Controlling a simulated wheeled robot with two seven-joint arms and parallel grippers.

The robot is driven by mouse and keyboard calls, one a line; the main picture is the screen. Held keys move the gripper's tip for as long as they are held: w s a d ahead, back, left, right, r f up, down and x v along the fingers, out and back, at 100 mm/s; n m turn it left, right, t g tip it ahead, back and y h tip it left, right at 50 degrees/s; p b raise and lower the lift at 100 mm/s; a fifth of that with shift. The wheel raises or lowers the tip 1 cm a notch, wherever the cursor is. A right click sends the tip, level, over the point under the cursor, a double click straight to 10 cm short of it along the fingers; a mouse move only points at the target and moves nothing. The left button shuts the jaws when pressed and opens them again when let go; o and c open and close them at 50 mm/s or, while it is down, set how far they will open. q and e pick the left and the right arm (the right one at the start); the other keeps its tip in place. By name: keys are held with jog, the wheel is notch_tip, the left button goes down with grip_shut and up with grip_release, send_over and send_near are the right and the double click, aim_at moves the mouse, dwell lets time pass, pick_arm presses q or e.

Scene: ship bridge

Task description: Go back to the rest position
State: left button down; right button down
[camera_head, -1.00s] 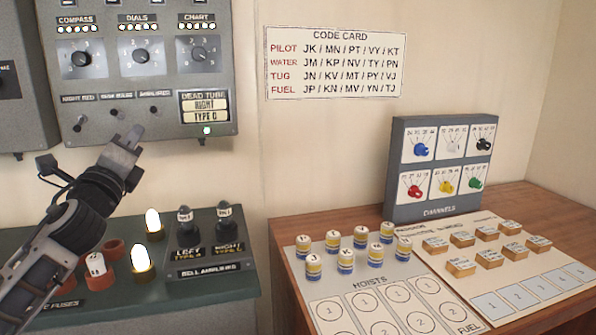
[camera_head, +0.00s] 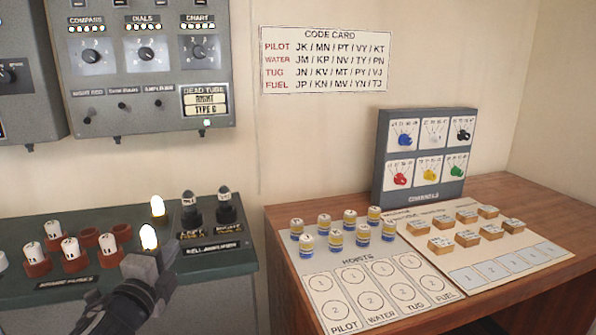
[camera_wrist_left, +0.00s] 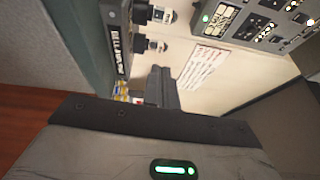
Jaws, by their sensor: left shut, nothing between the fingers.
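My left gripper (camera_head: 150,264) is low at the left in the head view, in front of the green console and just below a glowing tube (camera_head: 148,237). It is shut and empty. In the left wrist view its dark fingers (camera_wrist_left: 160,88) show together, with nothing between them. My right gripper is in neither view.
The green console (camera_head: 75,297) carries white fuses in red holders (camera_head: 72,262), another lit tube (camera_head: 157,207) and the bell amplifier (camera_head: 210,247). A grey panel (camera_head: 140,75) hangs above. At right, a wooden desk (camera_head: 490,190) holds hoist pieces, cards and the channels box (camera_head: 424,198).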

pick_arm(q)
jog(key=s+d+f+n+g+h, duration=0.1)
jog(key=s+d+f+n+g, duration=0.2)
jog(key=s+f, duration=0.4)
jog(key=s+d+f+n+g, duration=0.1)
jog(key=s+d+f+n, duration=0.3)
jog(key=f, duration=0.5)
jog(key=s+d+f+n+g, duration=0.1)
jog(key=s+f+n+g, duration=0.1)
jog(key=s+f+n, duration=0.3)
jog(key=s+d+f+n+g, duration=0.1)
jog(key=s+f+n, duration=0.4)
jog(key=s, duration=0.7)
jog(key=shift+d+g, duration=0.25)
jog(key=shift+g, duration=0.25)
jog(key=shift+f, duration=0.1)
